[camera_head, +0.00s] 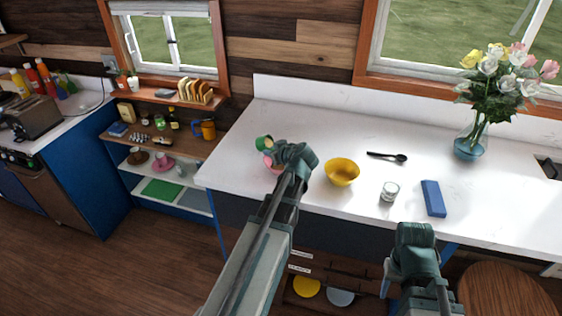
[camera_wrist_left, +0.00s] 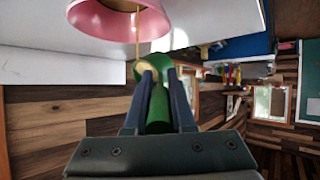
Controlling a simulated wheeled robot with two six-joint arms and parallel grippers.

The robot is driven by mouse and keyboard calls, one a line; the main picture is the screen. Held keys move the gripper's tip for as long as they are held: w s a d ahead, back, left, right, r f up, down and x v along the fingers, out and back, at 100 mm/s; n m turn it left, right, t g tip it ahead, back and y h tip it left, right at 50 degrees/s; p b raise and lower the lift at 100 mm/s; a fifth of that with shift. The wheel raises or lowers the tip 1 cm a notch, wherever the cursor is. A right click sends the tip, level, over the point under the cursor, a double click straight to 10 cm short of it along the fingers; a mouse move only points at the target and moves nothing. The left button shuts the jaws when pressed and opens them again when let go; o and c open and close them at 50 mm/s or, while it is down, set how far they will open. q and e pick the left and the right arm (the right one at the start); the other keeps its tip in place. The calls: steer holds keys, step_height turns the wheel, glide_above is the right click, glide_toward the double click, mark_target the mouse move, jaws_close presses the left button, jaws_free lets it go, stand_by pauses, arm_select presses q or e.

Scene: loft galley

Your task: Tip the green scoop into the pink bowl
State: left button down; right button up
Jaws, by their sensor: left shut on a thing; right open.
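My left gripper (camera_head: 285,152) is shut on the green scoop (camera_head: 264,143) at the left part of the white counter. In the left wrist view the scoop's handle (camera_wrist_left: 158,112) lies between the fingers, and its tilted cup holds something tan. The pink bowl (camera_wrist_left: 120,22) shows in that view, which looks upside down. A thin tan streak runs between the scoop's mouth and the bowl. In the head view the bowl is mostly hidden behind my left gripper. My right gripper (camera_head: 414,240) is open and empty in front of the counter's edge.
On the counter (camera_head: 335,118) stand a yellow bowl (camera_head: 342,173), a black spoon (camera_head: 388,156), a glass (camera_head: 389,191), a blue block (camera_head: 433,198) and a flower vase (camera_head: 470,141). A shelf with dishes (camera_head: 160,165) stands to the left. The counter's back middle is clear.

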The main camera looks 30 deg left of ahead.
mark_target(282, 171)
arm_select(q)
steer(key=shift+d+f+m+y+b, duration=0.35)
steer(key=shift+y+b, duration=0.45)
steer(key=shift+b, duration=0.7)
steer(key=shift+w+d+f+m+y+b, duration=0.15)
steer(key=shift+d+f+y+b, duration=0.3)
steer(key=shift+b, duration=0.7)
steer(key=shift+w+d+f+m+y+b, duration=0.1)
steer(key=shift+d+f+m+y+b, duration=0.3)
steer(key=shift+b, duration=0.7)
steer(key=shift+d+f, duration=0.1)
steer(key=shift+d, duration=0.05)
steer(key=shift+d+f+m+t+y+b, duration=0.25)
steer(key=shift+y+b, duration=0.35)
steer(key=shift+b, duration=1.05)
steer(key=shift+d+f+m+t+y+b, duration=0.1)
steer(key=shift+f+m+t+y+b, duration=0.35)
steer(key=shift+b, duration=1.15)
steer(key=shift+d+f+m+t+y+b, duration=0.15)
steer(key=shift+m+t+y+b, duration=0.2)
steer(key=shift+y+b, duration=0.9)
steer(key=shift+r+m+t+b, duration=0.25)
steer(key=shift+r+m+b, duration=0.2)
steer(key=shift+b, duration=0.7)
